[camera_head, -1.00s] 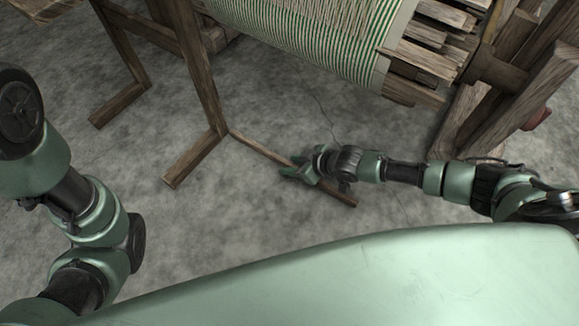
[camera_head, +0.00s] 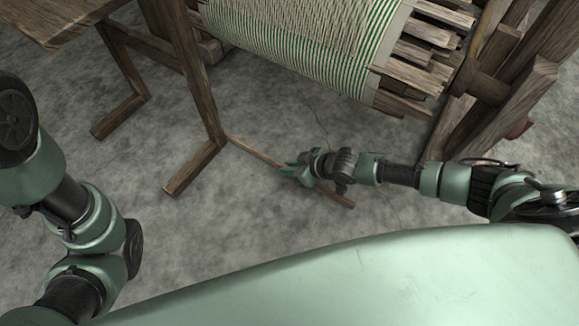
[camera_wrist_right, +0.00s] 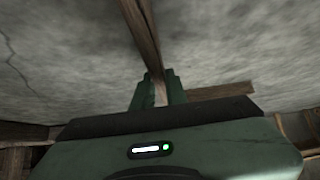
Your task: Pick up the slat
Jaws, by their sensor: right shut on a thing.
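The slat (camera_head: 257,152) is a long, thin brown wooden strip. In the head view it runs slantwise from beside the bench leg at the left down to the right. My right gripper (camera_head: 290,170) is shut on it around its middle, and the hand hides part of it. In the right wrist view the slat (camera_wrist_right: 141,32) passes between the green fingers (camera_wrist_right: 159,92) of my right gripper. I cannot tell how far it is above the floor. My left arm shows at the left of the head view, but its gripper is out of view.
The wooden loom with green-striped cloth (camera_head: 300,45) stands at the back. A bench leg with its foot (camera_head: 192,168) is close to the slat's left end. Loom posts (camera_head: 520,95) stand at the right. The grey concrete floor (camera_head: 230,225) in front is clear.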

